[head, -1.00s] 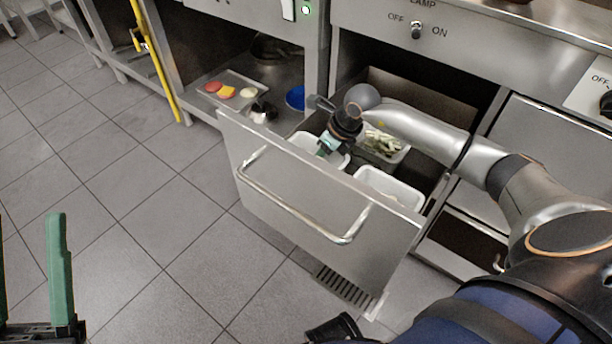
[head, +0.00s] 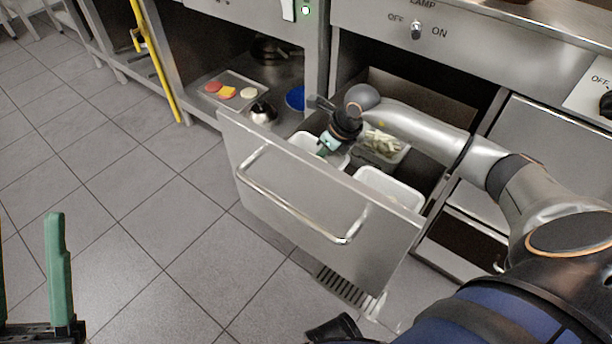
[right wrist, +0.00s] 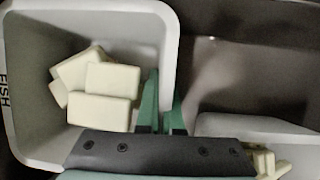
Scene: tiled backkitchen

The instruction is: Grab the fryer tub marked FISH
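The tub marked FISH (right wrist: 22,140) is a pale tub holding several cream blocks, on the left of the right wrist view. Its label is at the picture's left edge. In the head view this white tub (head: 304,140) sits in the open drawer, partly hidden by my right gripper (head: 325,149). The right gripper's green fingers (right wrist: 165,105) are close together, one on each side of the tub's wall, and appear shut on it. My left gripper (head: 31,250) is open and empty at the lower left, above the floor.
The open steel drawer (head: 300,205) has a bar handle on its front. It also holds a tub with pale strips (head: 404,153) and another white tub (head: 397,189). A tray of food slices (head: 236,79) and a blue dish (head: 295,97) are on the left shelf.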

